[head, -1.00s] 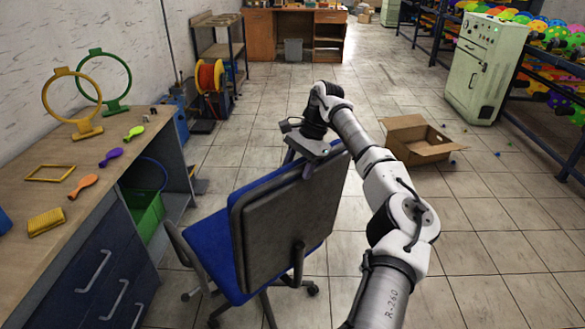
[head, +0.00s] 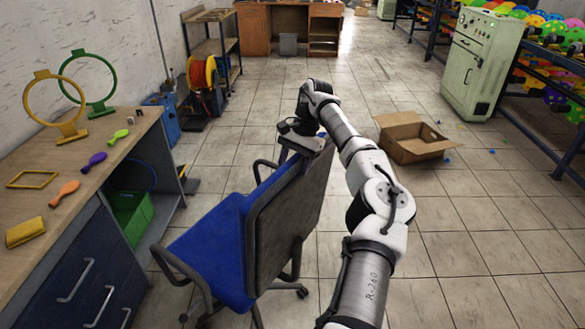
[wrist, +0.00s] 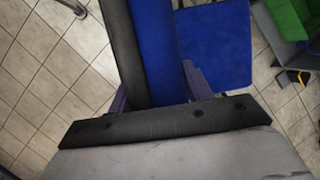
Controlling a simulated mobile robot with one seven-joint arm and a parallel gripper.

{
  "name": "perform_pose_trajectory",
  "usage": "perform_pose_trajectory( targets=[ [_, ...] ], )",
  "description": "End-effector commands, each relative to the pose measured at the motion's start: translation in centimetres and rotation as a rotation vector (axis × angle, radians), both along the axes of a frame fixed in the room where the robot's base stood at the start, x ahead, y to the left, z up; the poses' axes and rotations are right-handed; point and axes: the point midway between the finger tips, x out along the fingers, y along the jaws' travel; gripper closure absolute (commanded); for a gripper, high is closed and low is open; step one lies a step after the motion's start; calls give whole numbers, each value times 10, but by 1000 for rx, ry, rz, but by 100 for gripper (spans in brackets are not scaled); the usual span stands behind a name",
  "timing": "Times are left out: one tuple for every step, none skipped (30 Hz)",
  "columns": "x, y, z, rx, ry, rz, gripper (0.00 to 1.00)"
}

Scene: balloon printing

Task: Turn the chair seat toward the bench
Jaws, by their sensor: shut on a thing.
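The office chair has a blue seat (head: 213,250) and a tall backrest with a dark back shell (head: 290,215). It stands on the floor to the right of the wooden-topped bench (head: 95,175). The seat points left, toward the bench, and the backrest is on the side away from it. My gripper (head: 303,150) is shut on the top edge of the backrest. In the wrist view my gripper's fingers (wrist: 158,90) sit on either side of the black and blue backrest (wrist: 153,40), and the blue seat (wrist: 216,45) shows below.
An open cardboard box (head: 412,140) stands on the floor at right, near a pale green cabinet (head: 482,62).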

Motion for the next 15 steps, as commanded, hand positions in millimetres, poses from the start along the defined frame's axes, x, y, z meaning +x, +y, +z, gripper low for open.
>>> perform_pose_trajectory(
  targets=[
    [1, -1, 0, -2, -2, -6, 91],
    [1, -2, 0, -2, -3, -6, 91],
    [1, -1, 0, -2, -3, -6, 91],
    [1, -1, 0, -2, -3, -6, 91],
    [1, -1, 0, -2, -2, -7, 91],
    [1, -1, 0, -2, -2, -7, 91],
    [1, -1, 0, -2, -2, -7, 91],
    [1, -1, 0, -2, -2, -7, 91],
    [1, -1, 0, -2, -2, -7, 91],
    [1, -1, 0, -2, -2, -7, 46],
    [1, -1, 0, -2, -2, -7, 42],
    [1, -1, 0, -2, -3, -6, 37],
    [1, -1, 0, -2, -2, -6, 33],
    [1, -1, 0, -1, -2, -5, 29],
    [1, -1, 0, -1, -2, -5, 28]
  ],
)
